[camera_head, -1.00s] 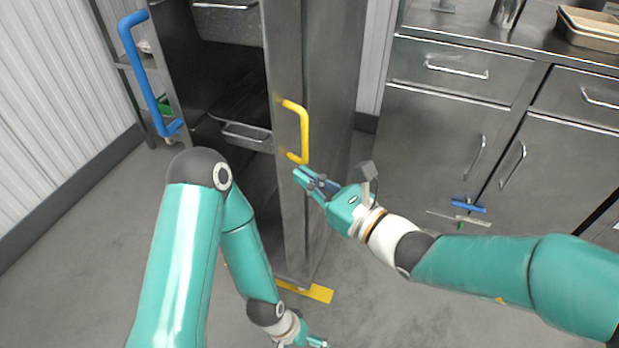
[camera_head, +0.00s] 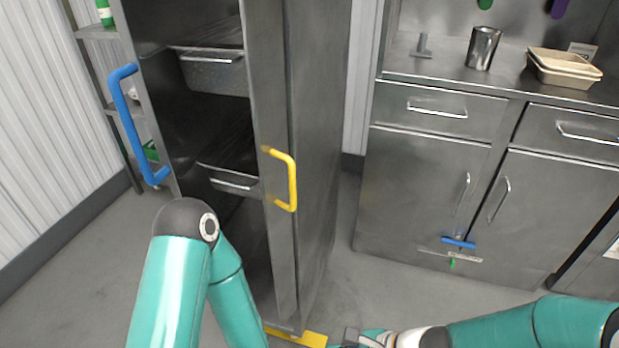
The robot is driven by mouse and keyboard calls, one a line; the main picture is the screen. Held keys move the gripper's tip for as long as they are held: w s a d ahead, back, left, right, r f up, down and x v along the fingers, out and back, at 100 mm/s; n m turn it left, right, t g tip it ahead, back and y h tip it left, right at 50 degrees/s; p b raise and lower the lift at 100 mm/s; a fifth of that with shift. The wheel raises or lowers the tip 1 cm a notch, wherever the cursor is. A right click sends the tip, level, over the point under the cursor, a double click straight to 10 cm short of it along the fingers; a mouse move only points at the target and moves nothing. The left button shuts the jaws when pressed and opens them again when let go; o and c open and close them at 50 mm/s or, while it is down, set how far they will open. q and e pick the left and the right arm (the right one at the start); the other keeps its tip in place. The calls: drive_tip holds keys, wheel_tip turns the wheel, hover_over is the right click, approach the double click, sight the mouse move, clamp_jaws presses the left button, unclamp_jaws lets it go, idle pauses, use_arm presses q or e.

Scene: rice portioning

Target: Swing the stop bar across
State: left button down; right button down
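A tall steel rack cabinet (camera_head: 320,130) stands open at the front, with a blue handle (camera_head: 130,125) on its left side and a yellow handle (camera_head: 291,180) on its right front post. I cannot pick out a separate stop bar for certain. My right gripper (camera_head: 350,343) is at the bottom edge, low and below the yellow handle, apart from it. It is partly cut off, so its fingers cannot be judged. My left arm rises in front of the cabinet, and its gripper is below the picture.
Steel pans (camera_head: 213,72) sit inside the cabinet. A yellow floor piece (camera_head: 312,339) lies at its foot. On the right, a drawer counter (camera_head: 440,150) carries a metal cup (camera_head: 482,48) and beige trays (camera_head: 565,68). Open floor lies between cabinet and counter.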

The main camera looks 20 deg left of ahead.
drive_tip(key=s+d+f+n+h, duration=0.2)
drive_tip(key=s+d+f+n, duration=0.1)
drive_tip(key=d+f+n, duration=0.3)
drive_tip(key=s+d+f+n+h, duration=0.3)
drive_tip(key=d+f+n, duration=0.4)
drive_tip(key=d+f, duration=0.3)
drive_tip(key=shift+s+d+f+t, duration=0.15)
drive_tip(key=shift+s+d+t, duration=0.4)
drive_tip(key=shift+d, duration=0.75)
drive_tip(key=shift+s, duration=0.15)
